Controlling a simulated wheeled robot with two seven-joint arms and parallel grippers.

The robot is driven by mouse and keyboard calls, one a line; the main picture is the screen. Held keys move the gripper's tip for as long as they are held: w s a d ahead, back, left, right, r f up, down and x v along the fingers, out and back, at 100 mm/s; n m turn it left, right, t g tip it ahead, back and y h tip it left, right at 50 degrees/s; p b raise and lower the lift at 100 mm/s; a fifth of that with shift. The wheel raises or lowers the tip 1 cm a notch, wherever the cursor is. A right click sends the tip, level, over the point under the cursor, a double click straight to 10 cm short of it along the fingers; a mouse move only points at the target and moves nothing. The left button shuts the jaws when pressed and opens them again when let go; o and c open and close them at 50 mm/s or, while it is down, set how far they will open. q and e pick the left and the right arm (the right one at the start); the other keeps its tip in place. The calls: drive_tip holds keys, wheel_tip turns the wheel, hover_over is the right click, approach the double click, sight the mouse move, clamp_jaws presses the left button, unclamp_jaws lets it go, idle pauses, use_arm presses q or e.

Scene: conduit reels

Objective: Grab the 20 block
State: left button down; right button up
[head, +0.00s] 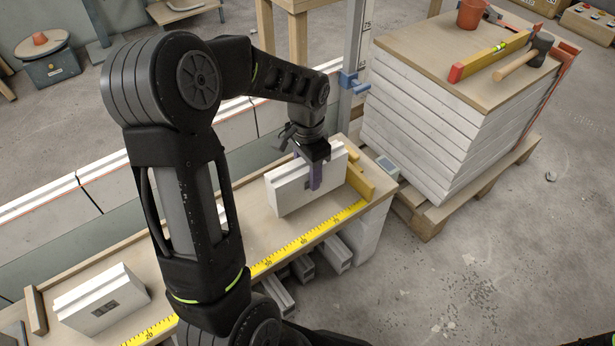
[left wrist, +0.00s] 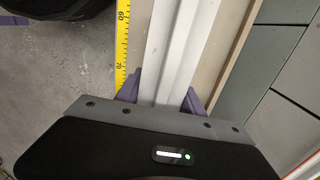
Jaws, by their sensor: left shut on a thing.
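A white block (head: 290,197) stands upright near the right end of the workbench. My left gripper (head: 316,178) reaches down over it, its purple fingers shut on the block, one on each side. In the left wrist view the fingers (left wrist: 160,97) straddle the grooved white block (left wrist: 176,45). A dark mark on its front face is partly hidden by a finger, and I cannot read it. A second white block (head: 125,297) with a dark label lies at the left end of the bench; its number is too small to read. My right gripper is not in view.
A yellow measuring tape (head: 290,250) runs along the bench's front edge. A yellow stop (head: 360,182) stands just right of the held block. Stacked white boards (head: 425,130) on a pallet rise at the right, with a mallet (head: 524,61) and a level on top.

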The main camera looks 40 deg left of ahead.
use_arm(q)
wheel_tip(320, 180, up, 7)
drive_tip(key=shift+f+p, duration=0.1)
drive_tip(key=shift+p, duration=0.7)
